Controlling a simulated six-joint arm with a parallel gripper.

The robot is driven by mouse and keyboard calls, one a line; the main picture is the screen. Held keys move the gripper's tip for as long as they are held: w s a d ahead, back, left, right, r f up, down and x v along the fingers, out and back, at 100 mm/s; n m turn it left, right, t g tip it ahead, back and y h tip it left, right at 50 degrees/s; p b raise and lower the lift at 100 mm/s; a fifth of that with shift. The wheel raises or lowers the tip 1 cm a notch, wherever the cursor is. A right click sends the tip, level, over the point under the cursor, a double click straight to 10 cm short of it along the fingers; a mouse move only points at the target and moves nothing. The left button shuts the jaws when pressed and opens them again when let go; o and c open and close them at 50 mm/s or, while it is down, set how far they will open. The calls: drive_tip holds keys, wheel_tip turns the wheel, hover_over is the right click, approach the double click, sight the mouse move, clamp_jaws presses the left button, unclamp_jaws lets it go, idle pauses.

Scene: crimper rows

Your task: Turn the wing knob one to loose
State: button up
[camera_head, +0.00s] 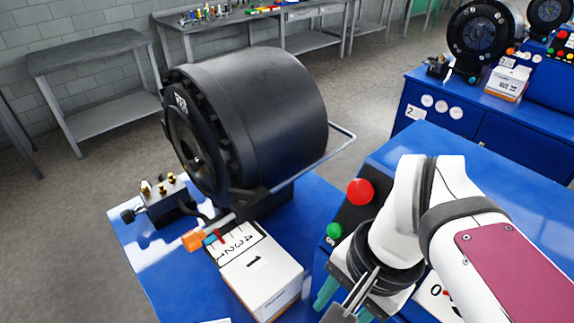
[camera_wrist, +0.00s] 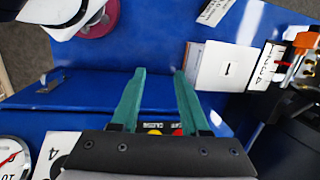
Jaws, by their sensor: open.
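An orange knob (camera_head: 193,241) sits at the end of a metal rod at the front of the large black crimper (camera_head: 255,110). A small red pointer (camera_head: 210,238) lies beside it, over a card with numbers. The white box (camera_head: 262,285) below is labelled 1. The knob also shows at the right edge of the wrist view (camera_wrist: 305,42); whether it is the wing knob, and its setting, I cannot tell. My gripper (camera_head: 343,304) has green fingers, open and empty, right of the box and apart from the knob. In the wrist view its fingertips (camera_wrist: 159,74) are apart over blue surface.
A black control box with a red button (camera_head: 360,191) and a green button (camera_head: 334,230) stands close to my gripper. A block with brass fittings (camera_head: 165,198) sits left of the knob. A thin metal bar (camera_head: 328,152) juts from the crimper. Another crimper (camera_head: 480,38) is behind.

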drive_tip(key=w+a+r+m+y, duration=0.1)
drive_tip(key=w+a+r+m, duration=0.15)
drive_tip(key=w+r, duration=0.3)
drive_tip(key=w+a+r+m, duration=0.2)
drive_tip(key=w+r+m, duration=0.15)
drive_tip(key=w, duration=0.25)
drive_tip(key=m+y, duration=0.1)
drive_tip(key=m, duration=0.5)
approach(241, 190)
drive_tip(key=shift+t, duration=0.4)
drive_tip(key=x, duration=0.5)
drive_tip(key=s+x, duration=0.1)
drive_tip(key=x, duration=0.2)
drive_tip(key=shift+w+f, duration=0.1)
drive_tip(key=shift+f, duration=0.2)
clamp_jaws()
